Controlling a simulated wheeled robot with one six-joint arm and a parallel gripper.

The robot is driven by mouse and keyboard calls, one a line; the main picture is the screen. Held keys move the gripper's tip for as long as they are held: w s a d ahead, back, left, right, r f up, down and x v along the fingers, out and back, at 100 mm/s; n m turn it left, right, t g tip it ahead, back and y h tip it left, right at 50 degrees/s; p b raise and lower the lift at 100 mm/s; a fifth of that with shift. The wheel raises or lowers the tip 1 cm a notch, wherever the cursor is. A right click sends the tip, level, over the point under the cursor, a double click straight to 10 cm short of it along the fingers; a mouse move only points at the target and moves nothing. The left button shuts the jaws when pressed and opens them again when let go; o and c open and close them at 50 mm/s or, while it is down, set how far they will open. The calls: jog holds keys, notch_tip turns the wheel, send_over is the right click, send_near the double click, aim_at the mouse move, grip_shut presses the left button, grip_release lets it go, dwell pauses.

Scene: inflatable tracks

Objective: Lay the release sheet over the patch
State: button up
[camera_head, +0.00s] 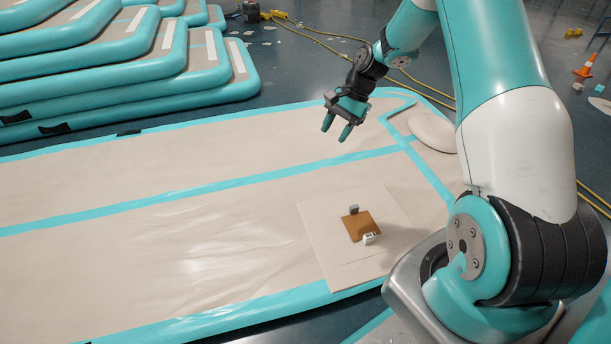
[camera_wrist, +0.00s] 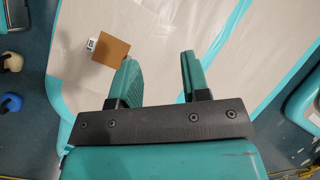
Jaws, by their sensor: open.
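A flat brown square (camera_head: 361,226) lies on a larger pale square sheet (camera_head: 322,243) near the front edge of the beige, teal-trimmed track. A small grey block (camera_head: 354,210) stands at its back edge and a small white block (camera_head: 370,239) at its front edge. I cannot tell for sure which of these flat pieces is the release sheet and which the patch. My gripper (camera_head: 337,127) is open and empty, high above the track and behind the brown square. In the wrist view the brown square (camera_wrist: 111,50) shows left of my open fingers (camera_wrist: 158,70), with the white block (camera_wrist: 91,45) beside it.
A pale rounded piece (camera_head: 433,133) lies at the track's right end. Stacked teal inflatables (camera_head: 130,60) stand at the back left. Yellow hoses (camera_head: 320,33) and an orange cone (camera_head: 585,66) are on the blue floor. The track (camera_head: 130,260) left of the pale sheet is clear.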

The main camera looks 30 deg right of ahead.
jog(key=s+a+r+n, duration=0.4)
jog(key=a+r+n, duration=0.2)
jog(key=a+r, duration=0.5)
jog(key=s+a+r+n, duration=0.4)
jog(key=s+a+n, duration=0.3)
jog(key=s, duration=0.4)
jog(key=s+a+r+n+h, duration=0.1)
jog(key=s+a+r+n, duration=0.3)
jog(key=s+a, duration=0.5)
jog(key=s+n, duration=0.2)
jog(key=s, duration=0.1)
jog(key=shift+s+n, duration=0.25)
jog(key=shift+n, duration=0.15)
